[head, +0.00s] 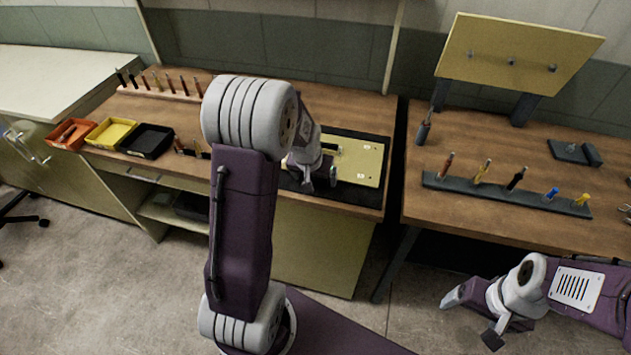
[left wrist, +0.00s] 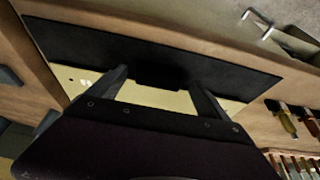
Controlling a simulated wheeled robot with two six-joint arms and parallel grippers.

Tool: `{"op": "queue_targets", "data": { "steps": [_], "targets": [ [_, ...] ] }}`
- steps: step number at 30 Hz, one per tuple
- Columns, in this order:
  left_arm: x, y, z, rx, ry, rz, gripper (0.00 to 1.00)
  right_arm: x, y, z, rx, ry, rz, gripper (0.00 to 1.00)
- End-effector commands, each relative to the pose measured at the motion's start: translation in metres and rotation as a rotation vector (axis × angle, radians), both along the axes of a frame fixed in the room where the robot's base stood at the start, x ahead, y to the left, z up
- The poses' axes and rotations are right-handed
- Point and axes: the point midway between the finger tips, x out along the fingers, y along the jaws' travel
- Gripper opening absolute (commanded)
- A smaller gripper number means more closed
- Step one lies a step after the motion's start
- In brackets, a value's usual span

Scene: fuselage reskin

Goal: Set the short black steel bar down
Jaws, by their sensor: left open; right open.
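My left gripper (head: 320,179) is open over the boundary between a black mat (head: 350,136) and a pale yellow panel (head: 365,162). In the left wrist view, a short dark block, apparently the black steel bar (left wrist: 160,78), shows between the spread fingers. It lies at the panel's edge against the black mat (left wrist: 90,45), and its outline merges with the mat. Gaps show between it and both fingers. In the head view my left arm hides much of this spot. My right gripper (head: 472,318) is open and empty, low over the floor at the right.
Orange (head: 68,134), yellow (head: 110,132) and black (head: 146,141) bins sit at the left bench's front edge. A tool rack (head: 160,92) stands behind. On the right bench are a dark tool holder (head: 505,196) and a raised yellow board (head: 515,57). A gap separates the benches.

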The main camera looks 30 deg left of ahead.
Motion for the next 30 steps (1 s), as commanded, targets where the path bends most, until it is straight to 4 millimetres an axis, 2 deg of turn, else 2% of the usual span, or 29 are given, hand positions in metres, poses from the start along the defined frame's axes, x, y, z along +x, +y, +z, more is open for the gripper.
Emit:
{"op": "queue_targets", "data": {
  "steps": [3, 8, 18, 26, 30],
  "targets": [
    [0.003, 0.001, -0.007, 0.0, 0.0, 0.0, 0.89, 0.0, 0.0, -0.001, 0.0, 0.0, 0.0, 0.85],
    [0.003, 0.001, -0.007, 0.0, -0.001, 0.001, 0.89, 0.0, 0.0, -0.001, 0.0, 0.0, 0.0, 0.85],
    [0.003, 0.001, -0.007, 0.0, -0.001, 0.001, 0.0, 0.0, 0.0, -0.001, 0.0, 0.0, 0.0, 0.85],
    [0.004, 0.001, -0.004, 0.001, -0.005, 0.001, 0.0, 0.0, 0.0, 0.0, 0.0, 0.0, 0.0, 0.85],
    [0.004, 0.001, 0.009, 0.001, -0.006, 0.001, 0.0, 0.0, 0.0, 0.002, 0.0, 0.0, 0.0, 0.85]
  ]
}}
